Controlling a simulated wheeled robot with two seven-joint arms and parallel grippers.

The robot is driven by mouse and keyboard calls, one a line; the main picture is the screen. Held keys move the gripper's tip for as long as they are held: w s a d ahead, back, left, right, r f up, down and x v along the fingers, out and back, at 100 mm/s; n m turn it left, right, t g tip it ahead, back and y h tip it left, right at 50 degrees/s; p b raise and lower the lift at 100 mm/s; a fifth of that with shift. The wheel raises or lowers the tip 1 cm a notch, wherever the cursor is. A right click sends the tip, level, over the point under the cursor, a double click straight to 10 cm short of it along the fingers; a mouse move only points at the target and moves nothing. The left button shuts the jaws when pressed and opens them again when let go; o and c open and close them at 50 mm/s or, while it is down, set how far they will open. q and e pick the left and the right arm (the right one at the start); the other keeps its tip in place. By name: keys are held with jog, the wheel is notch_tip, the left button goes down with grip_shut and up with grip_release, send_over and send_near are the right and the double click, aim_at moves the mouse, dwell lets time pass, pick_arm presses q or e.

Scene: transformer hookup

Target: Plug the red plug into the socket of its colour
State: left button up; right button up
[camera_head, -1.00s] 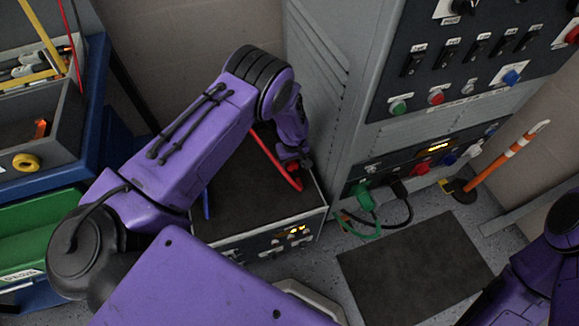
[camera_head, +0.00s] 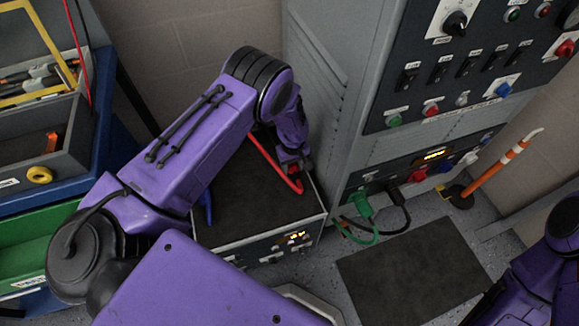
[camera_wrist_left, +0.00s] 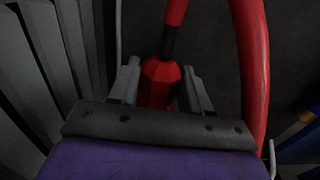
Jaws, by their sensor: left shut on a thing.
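The red plug (camera_wrist_left: 160,82) is between the fingers of my left gripper (camera_wrist_left: 160,92), with its dark neck and red cable running up in the wrist view. My left gripper (camera_head: 293,163) is shut on it, over the far right corner of the dark-topped box (camera_head: 255,205). In the head view the plug is mostly hidden by the gripper. The red cable (camera_head: 277,166) loops over the box top. A red socket (camera_head: 418,175) shows on the cabinet's lower panel, to the right of and apart from the gripper. My right gripper is out of view.
A green plug (camera_head: 361,203) and a black plug (camera_head: 396,191) sit in the lower panel of the grey cabinet (camera_head: 335,120), their cables hanging in front. A blue cable (camera_head: 207,206) lies at the box's left. An orange-white post (camera_head: 505,160) stands right. A dark mat (camera_head: 415,270) lies clear.

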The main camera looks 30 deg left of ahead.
pick_arm(q)
notch_tip(320, 180, up, 3)
jog(key=shift+f+p, duration=0.15)
jog(key=shift+p, duration=0.65)
jog(key=shift+f, duration=0.1)
